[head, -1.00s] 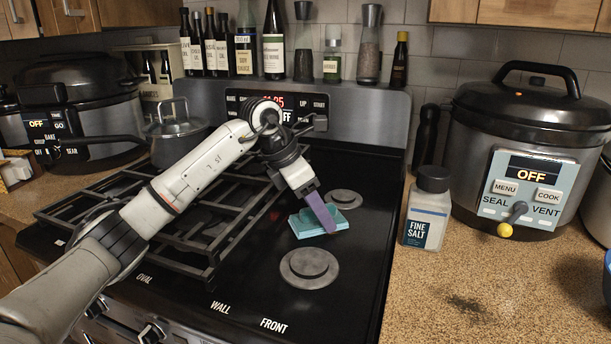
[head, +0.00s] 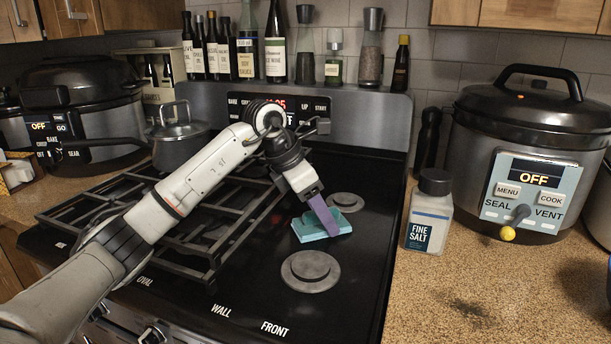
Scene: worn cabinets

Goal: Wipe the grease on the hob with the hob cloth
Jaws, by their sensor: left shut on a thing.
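The hob cloth (head: 308,230) is a light blue-green folded pad lying on the black hob (head: 350,262), between two round burners. My left gripper (head: 324,222), with purple fingers, reaches down from the left and is shut on the cloth, which rests against the hob surface. The fingers hide part of the cloth. A small reddish spot (head: 277,219) shows on the hob left of the cloth, near the grate; I cannot tell whether it is the grease. No other grease is clear on the hob. My right gripper is not in view.
The front burner (head: 310,270) and back burner (head: 345,202) lie close to the cloth. A black grate (head: 190,235) covers the hob's left side, with a lidded pot (head: 178,145) behind. A fine salt jar (head: 430,215) stands on the counter to the right. Bottles line the back ledge.

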